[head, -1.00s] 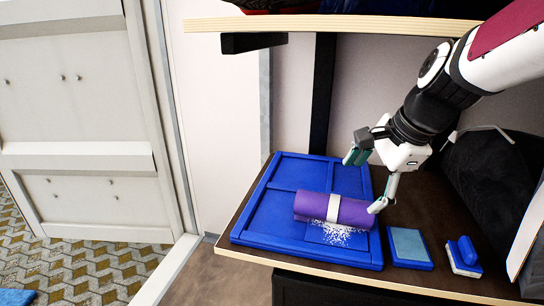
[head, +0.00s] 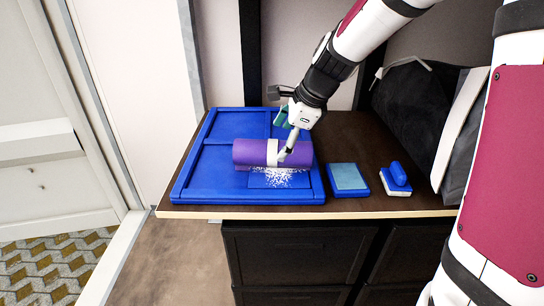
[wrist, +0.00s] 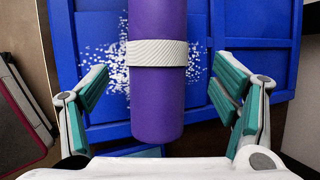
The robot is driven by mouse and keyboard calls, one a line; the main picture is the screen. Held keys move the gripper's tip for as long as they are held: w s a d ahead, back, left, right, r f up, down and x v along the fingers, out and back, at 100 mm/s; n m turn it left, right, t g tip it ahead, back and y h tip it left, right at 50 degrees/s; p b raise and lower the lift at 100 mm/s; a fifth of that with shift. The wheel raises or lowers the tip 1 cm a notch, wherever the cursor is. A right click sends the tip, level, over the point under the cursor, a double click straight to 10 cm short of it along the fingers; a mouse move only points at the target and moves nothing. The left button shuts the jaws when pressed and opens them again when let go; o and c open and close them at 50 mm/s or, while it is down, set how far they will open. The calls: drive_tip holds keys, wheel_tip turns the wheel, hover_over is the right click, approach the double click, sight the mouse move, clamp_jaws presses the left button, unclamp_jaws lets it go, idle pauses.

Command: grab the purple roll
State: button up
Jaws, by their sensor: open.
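The purple roll (head: 245,152) with a white band lies in a blue compartmented tray (head: 190,188) on the wooden shelf. My gripper (head: 281,135) is over the right part of the roll, close to its band. In the wrist view my gripper (wrist: 167,90) is open, with one finger on each side of the purple roll (wrist: 157,105) and visible gaps between. The white band (wrist: 157,53) crosses the roll just beyond the fingertips. In the head view the hand partly hides the roll's right part.
White grains (head: 280,178) are scattered in the tray beside the roll. A blue-edged pad (head: 347,178) and a blue-handled block (head: 397,178) lie right of the tray. A dark bag (head: 415,95) stands at the back right. Dark drawers (head: 295,255) are below the shelf.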

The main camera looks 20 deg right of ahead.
sight(279, 144)
drive_tip(key=shift+s+b+x, duration=0.2)
drive_tip(key=shift+b+x, duration=1.3)
drive_tip(key=shift+x, duration=1.2)
drive_tip(key=c, duration=1.5)
